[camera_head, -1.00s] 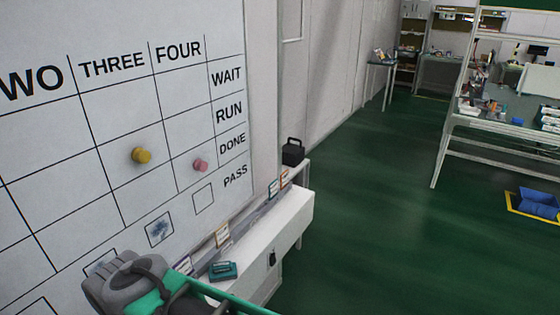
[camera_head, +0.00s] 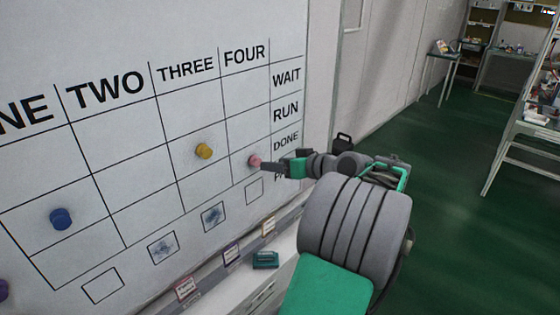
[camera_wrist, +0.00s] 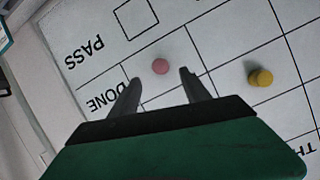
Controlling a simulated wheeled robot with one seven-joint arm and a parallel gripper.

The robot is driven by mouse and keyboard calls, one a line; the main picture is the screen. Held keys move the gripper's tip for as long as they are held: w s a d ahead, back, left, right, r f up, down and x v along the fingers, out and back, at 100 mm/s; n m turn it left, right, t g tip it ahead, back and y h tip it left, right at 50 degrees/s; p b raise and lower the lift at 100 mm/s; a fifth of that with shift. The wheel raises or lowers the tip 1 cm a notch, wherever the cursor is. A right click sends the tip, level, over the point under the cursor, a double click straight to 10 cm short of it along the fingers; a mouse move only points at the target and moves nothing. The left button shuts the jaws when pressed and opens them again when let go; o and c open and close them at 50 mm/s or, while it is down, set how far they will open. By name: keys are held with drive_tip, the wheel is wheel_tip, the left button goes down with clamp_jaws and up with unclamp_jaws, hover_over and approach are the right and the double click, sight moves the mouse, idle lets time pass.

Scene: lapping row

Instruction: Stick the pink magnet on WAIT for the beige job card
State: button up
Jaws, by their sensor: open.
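The pink magnet (camera_head: 254,161) is on the whiteboard in column FOUR, in the DONE row. My gripper (camera_head: 264,165) is at the board beside it. In the wrist view the pink magnet (camera_wrist: 160,66) lies between and slightly beyond the open fingertips (camera_wrist: 160,77), with no clear contact. The WAIT label (camera_head: 286,76) is at the top right of the grid; the FOUR cell beside it is empty. A small card (camera_head: 268,225) that looks beige stands on the ledge below column FOUR; its writing is unreadable.
A yellow magnet (camera_head: 204,151) is in column THREE, and a blue magnet (camera_head: 61,219) is farther left. Other cards, including a purple-edged one (camera_head: 231,253), and a teal object (camera_head: 265,259) are along the ledge. My arm hides part of the ledge.

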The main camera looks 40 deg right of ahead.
sight(258, 163)
drive_tip(key=p+x, duration=0.1)
drive_tip(key=x, duration=0.6)
drive_tip(key=shift+p, duration=0.3)
clamp_jaws()
drive_tip(key=shift+s+f, duration=0.1)
drive_tip(key=shift+s+b, duration=0.35)
drive_tip(key=shift+s, duration=1.1)
drive_tip(key=s+b, duration=0.1)
drive_tip(key=s, duration=0.5)
drive_tip(key=shift+d, duration=0.1)
